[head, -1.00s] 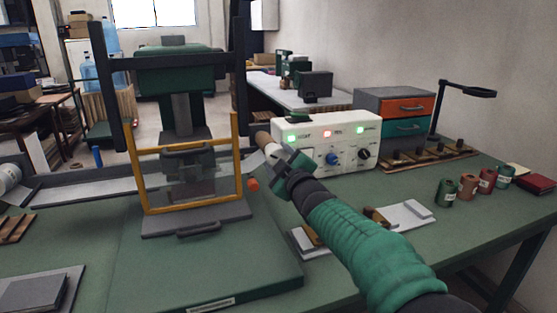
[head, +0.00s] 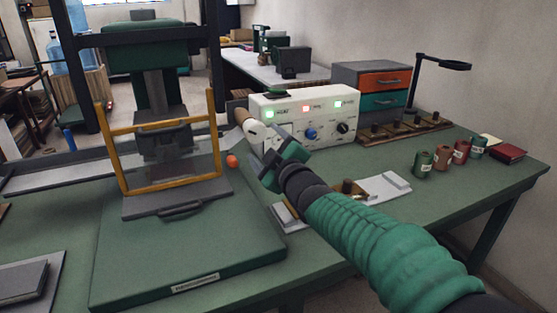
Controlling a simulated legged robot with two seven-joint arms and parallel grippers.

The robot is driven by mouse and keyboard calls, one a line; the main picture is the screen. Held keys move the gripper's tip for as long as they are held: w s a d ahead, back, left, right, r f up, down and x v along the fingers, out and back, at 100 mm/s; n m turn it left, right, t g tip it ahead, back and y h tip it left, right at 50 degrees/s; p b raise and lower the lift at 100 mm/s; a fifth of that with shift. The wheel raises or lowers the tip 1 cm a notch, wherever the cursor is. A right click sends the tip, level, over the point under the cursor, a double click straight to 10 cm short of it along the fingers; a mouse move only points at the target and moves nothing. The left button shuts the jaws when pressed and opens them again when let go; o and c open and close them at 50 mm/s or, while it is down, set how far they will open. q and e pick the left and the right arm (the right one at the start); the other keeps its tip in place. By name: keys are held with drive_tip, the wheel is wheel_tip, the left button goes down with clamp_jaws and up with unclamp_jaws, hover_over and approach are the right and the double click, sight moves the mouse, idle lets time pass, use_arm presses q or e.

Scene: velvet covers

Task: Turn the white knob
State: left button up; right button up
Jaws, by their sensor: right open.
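A white control box (head: 322,113) stands on the green table, with a blue knob (head: 310,133) and a black knob (head: 344,128) on its front. The left part of its front is partly covered by my right gripper, and I cannot clearly make out a white knob there. My right gripper (head: 266,158) is open and empty, in front of the box's lower left side. A gap between it and the blue knob shows in the picture. A brown handle with a pale end (head: 252,129) shows just above the gripper. My left gripper is out of view.
A press with a yellow frame (head: 168,125) stands left of my right gripper, with an orange ball-like knob (head: 232,161) beside it. Thread spools (head: 442,157) and a drawer unit (head: 372,90) are to the right. The green table (head: 440,195) has free room at front right.

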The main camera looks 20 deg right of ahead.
drive_tip(key=s, duration=0.9)
drive_tip(key=shift+s+d+p, duration=0.15)
drive_tip(key=shift+s+p, duration=0.2)
drive_tip(key=shift+p, duration=0.05)
drive_tip(key=shift+f, duration=0.15)
